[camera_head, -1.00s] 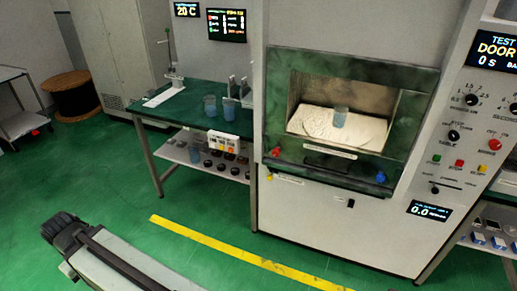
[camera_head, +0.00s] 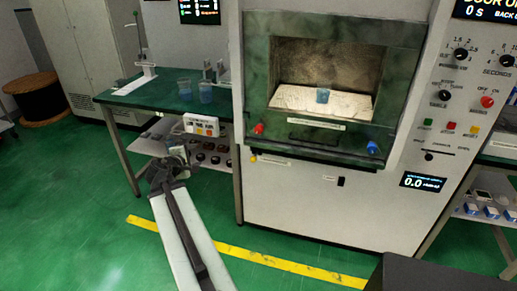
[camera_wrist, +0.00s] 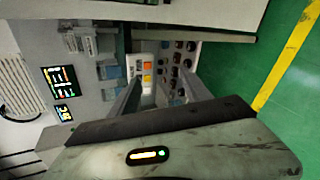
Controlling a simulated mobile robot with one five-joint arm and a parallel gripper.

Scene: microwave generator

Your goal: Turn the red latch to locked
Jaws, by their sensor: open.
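The red latch (camera_head: 259,128) is a small red knob on the lower left of the green frame around the microwave chamber (camera_head: 322,80). Its exact turn angle is too small to tell. My gripper (camera_head: 174,156) is left of the red latch and a little lower in the picture, in front of the green bench, well apart from the latch. It is open and empty. In the wrist view the open jaws (camera_wrist: 160,92) point toward the bench and its shelf. I cannot make out the red latch there.
A blue knob (camera_head: 372,147) is at the frame's lower right, and a small yellow one (camera_head: 253,160) below the red latch. A cup (camera_head: 323,95) stands in the chamber. The bench (camera_head: 130,97) holds beakers (camera_head: 205,92). Green floor is clear around the yellow line (camera_head: 300,267).

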